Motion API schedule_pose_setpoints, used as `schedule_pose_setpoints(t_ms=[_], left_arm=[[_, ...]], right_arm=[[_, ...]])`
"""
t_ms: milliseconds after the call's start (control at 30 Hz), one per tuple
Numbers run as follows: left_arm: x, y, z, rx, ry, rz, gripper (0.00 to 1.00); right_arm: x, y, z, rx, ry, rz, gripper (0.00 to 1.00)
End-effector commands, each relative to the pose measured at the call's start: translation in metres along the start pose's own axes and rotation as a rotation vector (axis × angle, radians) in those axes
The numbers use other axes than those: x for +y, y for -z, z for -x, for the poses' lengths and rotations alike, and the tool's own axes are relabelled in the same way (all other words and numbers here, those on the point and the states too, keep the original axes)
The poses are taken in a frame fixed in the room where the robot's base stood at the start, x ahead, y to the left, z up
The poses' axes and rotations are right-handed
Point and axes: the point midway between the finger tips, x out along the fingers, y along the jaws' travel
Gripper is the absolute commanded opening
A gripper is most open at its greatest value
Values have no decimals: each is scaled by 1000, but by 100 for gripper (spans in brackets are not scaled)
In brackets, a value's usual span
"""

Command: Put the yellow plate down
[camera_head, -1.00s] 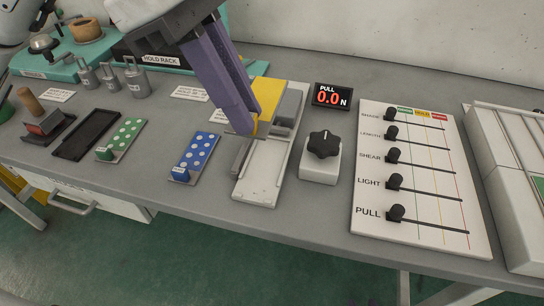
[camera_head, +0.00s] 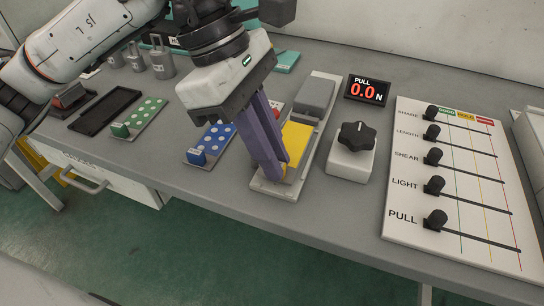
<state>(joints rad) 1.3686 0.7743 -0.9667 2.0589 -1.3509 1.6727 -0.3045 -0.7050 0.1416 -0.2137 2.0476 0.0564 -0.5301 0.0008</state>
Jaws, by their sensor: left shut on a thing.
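The yellow plate (camera_head: 298,139) is a flat yellow piece over the near half of a pale, long fixture (camera_head: 276,188) on the bench. My left gripper (camera_head: 274,178) comes down from above with purple fingers. It is shut on the yellow plate near its front left edge. The fingers hide part of the plate's left side. I cannot tell whether the plate rests fully on the fixture. A grey block (camera_head: 315,95) sits on the fixture's far half, behind the plate. My right gripper is not in view.
A black knob on a white box (camera_head: 351,160) stands close to the right of the fixture. A display (camera_head: 367,90) reads PULL 0.0 N. A slider board (camera_head: 457,185) lies farther right. Blue (camera_head: 211,143) and green (camera_head: 139,118) dotted cards lie to the left.

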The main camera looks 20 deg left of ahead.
Motion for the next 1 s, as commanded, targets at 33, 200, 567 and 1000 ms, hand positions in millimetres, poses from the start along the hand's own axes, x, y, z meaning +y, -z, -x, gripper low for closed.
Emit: schedule_pose_setpoints(t_ms=[33, 200, 567, 1000], left_arm=[[0, 3, -7, -2, 0, 0, 0], [0, 4, -10, -2, -3, -2, 0], [0, 5, -12, -1, -1, -1, 31], [1, 3, 1, -2, -4, -1, 31]], right_arm=[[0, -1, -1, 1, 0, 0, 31], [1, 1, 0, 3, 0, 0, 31], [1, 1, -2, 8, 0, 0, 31], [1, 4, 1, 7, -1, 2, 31]])
